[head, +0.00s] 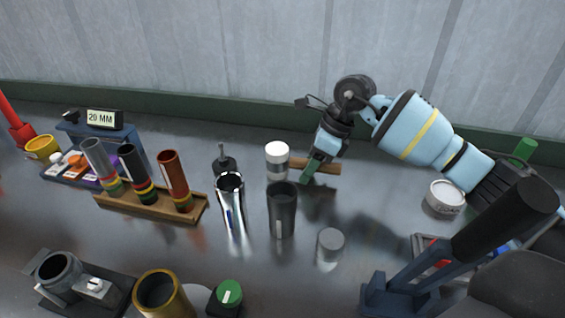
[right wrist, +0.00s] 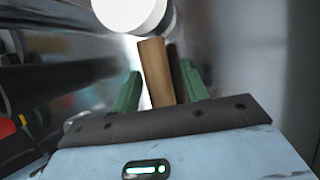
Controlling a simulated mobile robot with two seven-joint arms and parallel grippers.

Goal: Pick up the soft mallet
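The soft mallet lies on the bench at the back middle in the head view, with a white head (head: 277,153) and a wooden handle (head: 326,167) pointing right. My right gripper (head: 310,169) reaches down over the handle from the right. In the right wrist view, the wooden handle (right wrist: 156,72) stands between the two green fingertips of my right gripper (right wrist: 160,90), with a small gap on each side. The gripper looks open around it. The white head (right wrist: 130,10) shows at the top edge. My left gripper is not in view.
A shiny metal tube (head: 231,200) and a dark tube (head: 282,210) stand just in front of the mallet. A wooden rack (head: 130,207) with several colour-banded tubes is to the left. A round tin (head: 446,197) sits to the right. The wall closes off the back.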

